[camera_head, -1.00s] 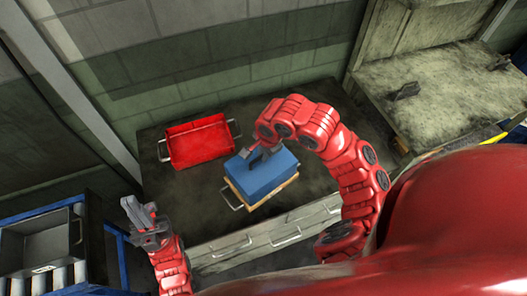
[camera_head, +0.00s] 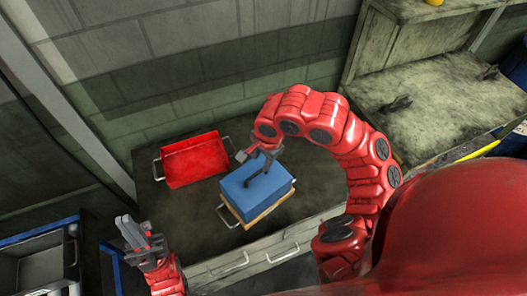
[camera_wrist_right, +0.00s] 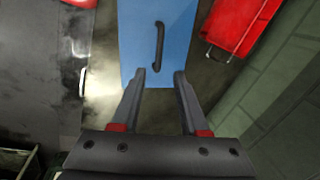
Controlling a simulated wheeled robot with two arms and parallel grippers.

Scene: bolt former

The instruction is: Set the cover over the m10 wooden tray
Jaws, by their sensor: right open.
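The blue cover (camera_head: 256,192) with a dark bar handle rests on the wooden tray (camera_head: 267,212), whose light edge shows below it on the near side. The cover looks roughly aligned with the tray; its exact seating cannot be told. My right gripper (camera_wrist_right: 160,75) is open and empty. In the right wrist view, the cover (camera_wrist_right: 185,50) and its handle (camera_wrist_right: 158,45) lie ahead of the fingertips, with the handle apart from both fingers. My left gripper (camera_head: 134,230) is at the lower left, away from the tray, its finger gap unclear.
A red tray (camera_head: 195,162) with wire handles stands left of the covered tray on the dark bench (camera_head: 165,205). A wire handle (camera_head: 228,215) sticks out at the covered tray's left. A second worktop (camera_head: 440,105) stands at the right. Bare bench lies left of the tray.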

